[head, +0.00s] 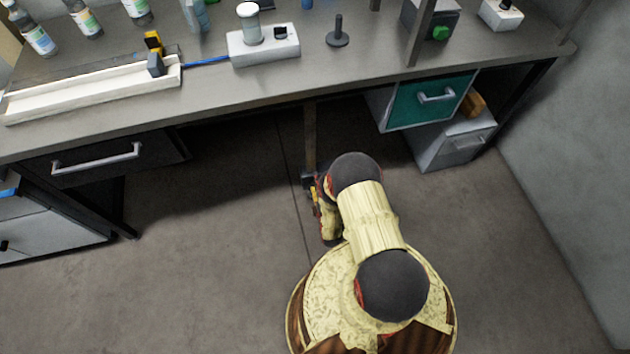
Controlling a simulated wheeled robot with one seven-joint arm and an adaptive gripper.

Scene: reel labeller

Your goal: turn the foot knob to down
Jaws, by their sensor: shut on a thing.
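My gripper (309,182) is low under the bench, at the bottom end of a narrow brown upright post (310,135). It is shut on what I take to be the foot knob at the base of this post. The knob itself is hidden by the gripper and my arm, so its shape and its present setting cannot be made out. My arm reaches forward and down over the floor to it.
The workbench (225,92) overhangs the post, with bottles and small devices on top. A dark drawer (95,160) is at left; a teal drawer (425,100) and grey cabinet (452,145) stand right of my arm. Floor (210,240) on the left is clear.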

